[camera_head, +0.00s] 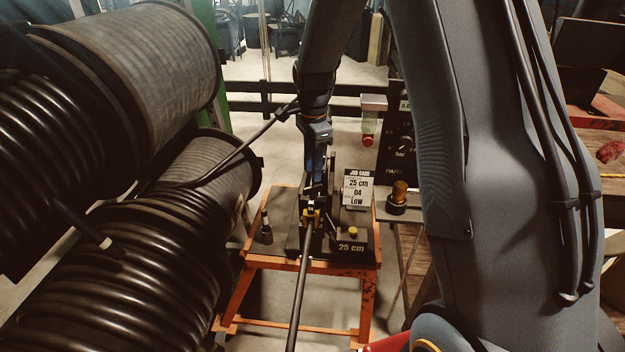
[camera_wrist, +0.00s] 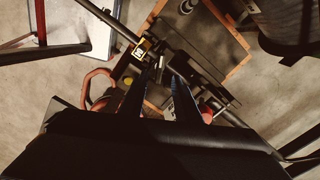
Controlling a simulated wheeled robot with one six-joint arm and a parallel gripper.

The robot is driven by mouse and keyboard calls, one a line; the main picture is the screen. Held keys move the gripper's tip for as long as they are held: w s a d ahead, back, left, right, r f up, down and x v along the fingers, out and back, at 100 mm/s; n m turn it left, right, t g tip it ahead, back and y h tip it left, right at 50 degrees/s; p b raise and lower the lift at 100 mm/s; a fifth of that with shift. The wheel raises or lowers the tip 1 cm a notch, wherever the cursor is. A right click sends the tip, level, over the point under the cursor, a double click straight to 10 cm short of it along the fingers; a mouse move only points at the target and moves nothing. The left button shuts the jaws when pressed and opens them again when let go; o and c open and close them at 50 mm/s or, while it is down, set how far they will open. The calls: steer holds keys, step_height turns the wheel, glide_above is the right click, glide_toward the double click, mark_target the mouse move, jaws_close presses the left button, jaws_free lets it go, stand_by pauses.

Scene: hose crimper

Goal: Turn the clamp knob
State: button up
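The crimper stand is an orange-edged bench (camera_head: 258,262) with a dark machine on top. A black hose (camera_head: 300,285) runs into a yellow-marked clamp (camera_head: 310,213), which also shows in the wrist view (camera_wrist: 142,48). A small yellow knob (camera_head: 353,233) sits on the block labelled 25 cm; I cannot tell if it is the clamp knob. My gripper (camera_head: 315,192) points down over the clamp. In the wrist view its two dark fingers (camera_wrist: 160,82) stand apart, with a small metallic part just beyond their tips. I cannot tell if they touch it.
A job card (camera_head: 357,188) reads 25 cm, 04, LOW. A red button (camera_head: 368,141) is behind. Large hose reels (camera_head: 150,60) fill the left.

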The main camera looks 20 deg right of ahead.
steer(key=shift+r, duration=1.25)
steer(key=shift+s+r+n, duration=0.1)
steer(key=shift+s+n, duration=0.2)
steer(key=shift+s, duration=0.05)
steer(key=s+n+t, duration=0.1)
steer(key=s+n, duration=1.5)
steer(key=s, duration=0.8)
steer(key=shift+a+r, duration=0.2)
steer(key=shift+a, duration=0.1)
steer(key=shift+a, duration=0.1)
